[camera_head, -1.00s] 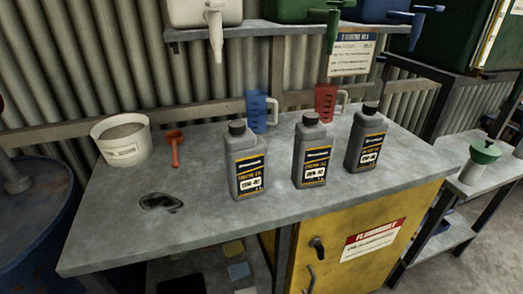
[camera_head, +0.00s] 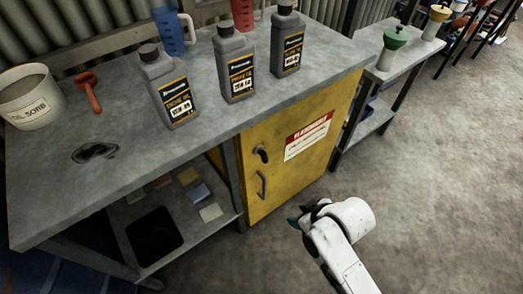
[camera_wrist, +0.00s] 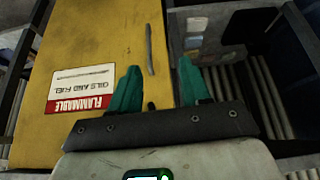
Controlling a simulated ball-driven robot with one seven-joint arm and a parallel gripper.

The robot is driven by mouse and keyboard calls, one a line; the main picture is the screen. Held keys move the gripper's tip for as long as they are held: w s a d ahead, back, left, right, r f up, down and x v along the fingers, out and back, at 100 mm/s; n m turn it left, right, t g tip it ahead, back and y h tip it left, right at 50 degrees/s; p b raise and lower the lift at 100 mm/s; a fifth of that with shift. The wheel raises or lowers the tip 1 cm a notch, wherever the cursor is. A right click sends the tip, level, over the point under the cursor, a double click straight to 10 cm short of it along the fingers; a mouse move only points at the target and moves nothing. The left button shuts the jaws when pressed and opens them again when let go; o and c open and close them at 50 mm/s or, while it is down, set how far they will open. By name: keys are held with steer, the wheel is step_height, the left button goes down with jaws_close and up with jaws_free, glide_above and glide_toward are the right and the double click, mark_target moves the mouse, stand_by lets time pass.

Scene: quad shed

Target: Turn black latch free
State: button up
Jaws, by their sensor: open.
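The black latch (camera_head: 261,154) is on the upper left of the yellow cabinet door (camera_head: 290,165), above a bar handle (camera_head: 262,185). In the wrist view the picture is turned over. There the handle (camera_wrist: 150,50) lies between and beyond the finger tips, and a small dark piece that may be the latch (camera_wrist: 151,106) shows low between the fingers. My gripper (camera_head: 293,219) is in front of the cabinet, lower right of the latch, and appears apart from it. Its teal fingers (camera_wrist: 159,68) are open with nothing between them.
The grey bench top (camera_head: 125,180) juts over the cabinet, bearing several bottles and jugs. An open shelf (camera_head: 185,222) with a black tray (camera_head: 154,236) is left of the door. A low side table (camera_head: 397,68) stands right. Floor on the right is clear.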

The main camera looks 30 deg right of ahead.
steer(key=w+t, duration=0.3)
steer(key=w, duration=0.4)
steer(key=t+h, duration=0.1)
steer(key=t, duration=0.4)
glide_toward(266, 158)
steer(key=shift+n, duration=0.4)
steer(key=x, duration=1.1)
steer(key=shift+w+p, duration=0.1)
steer(key=shift+p, duration=0.3)
